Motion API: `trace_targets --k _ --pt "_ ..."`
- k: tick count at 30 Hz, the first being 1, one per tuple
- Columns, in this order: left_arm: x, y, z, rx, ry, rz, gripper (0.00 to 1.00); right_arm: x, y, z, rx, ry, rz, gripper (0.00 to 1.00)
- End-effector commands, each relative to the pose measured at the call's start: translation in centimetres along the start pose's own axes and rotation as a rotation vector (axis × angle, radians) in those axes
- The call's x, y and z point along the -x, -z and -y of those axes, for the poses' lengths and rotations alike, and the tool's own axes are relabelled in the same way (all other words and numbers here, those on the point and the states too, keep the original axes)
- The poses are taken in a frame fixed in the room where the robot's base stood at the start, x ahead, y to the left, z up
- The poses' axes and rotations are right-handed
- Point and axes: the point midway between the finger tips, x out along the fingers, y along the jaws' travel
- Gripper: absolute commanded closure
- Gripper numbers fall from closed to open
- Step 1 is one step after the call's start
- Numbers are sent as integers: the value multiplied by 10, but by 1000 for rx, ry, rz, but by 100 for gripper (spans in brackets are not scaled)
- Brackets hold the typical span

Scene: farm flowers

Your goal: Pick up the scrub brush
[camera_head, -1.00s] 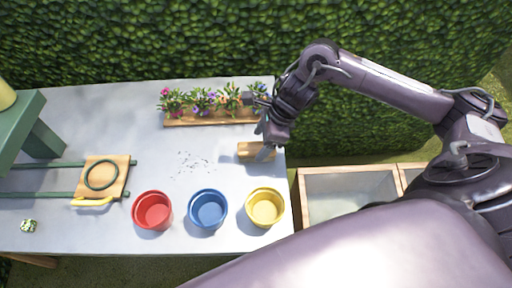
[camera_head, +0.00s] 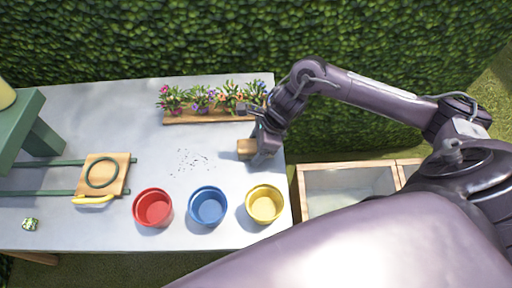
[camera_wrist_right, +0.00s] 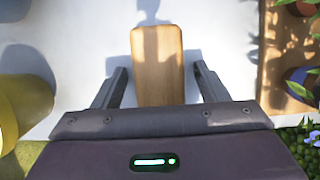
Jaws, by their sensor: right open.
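The scrub brush (camera_head: 246,149) lies on the grey table near its right edge, and its pale wooden back faces up. In the right wrist view the brush (camera_wrist_right: 157,62) lies lengthwise between the two fingers, with a gap on each side. My right gripper (camera_head: 257,152) is open and low at the table, around the near end of the brush; it also shows in the right wrist view (camera_wrist_right: 158,84). Part of the brush is hidden by the gripper in the head view. My left gripper is not in view.
A wooden tray (camera_head: 212,117) of potted flowers stands just behind the brush. Red (camera_head: 153,207), blue (camera_head: 208,206) and yellow (camera_head: 264,204) pots stand in front. Dark crumbs (camera_head: 193,161) lie to the left. A wooden-framed planter (camera_head: 348,190) stands right of the table.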

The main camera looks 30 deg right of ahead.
Motion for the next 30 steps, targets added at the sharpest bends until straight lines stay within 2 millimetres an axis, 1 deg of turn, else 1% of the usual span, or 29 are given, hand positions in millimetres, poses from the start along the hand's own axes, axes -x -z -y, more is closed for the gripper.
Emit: trace_targets --k 3,12,14,15,22,26,27,30 --pt "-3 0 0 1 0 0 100 -1 1 0 0 0 0 33" --pt "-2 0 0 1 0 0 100 -1 0 0 0 0 0 72" --pt "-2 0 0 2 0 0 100 -1 0 0 0 0 0 80" --pt "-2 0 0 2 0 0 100 0 0 0 0 0 0 82" --pt "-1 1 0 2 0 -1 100 0 0 0 0 0 0 82" --pt "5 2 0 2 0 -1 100 3 -1 0 0 0 0 82" --pt "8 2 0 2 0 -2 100 5 -2 0 0 0 0 82" --pt "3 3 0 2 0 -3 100 15 -7 2 4 4 2 82"
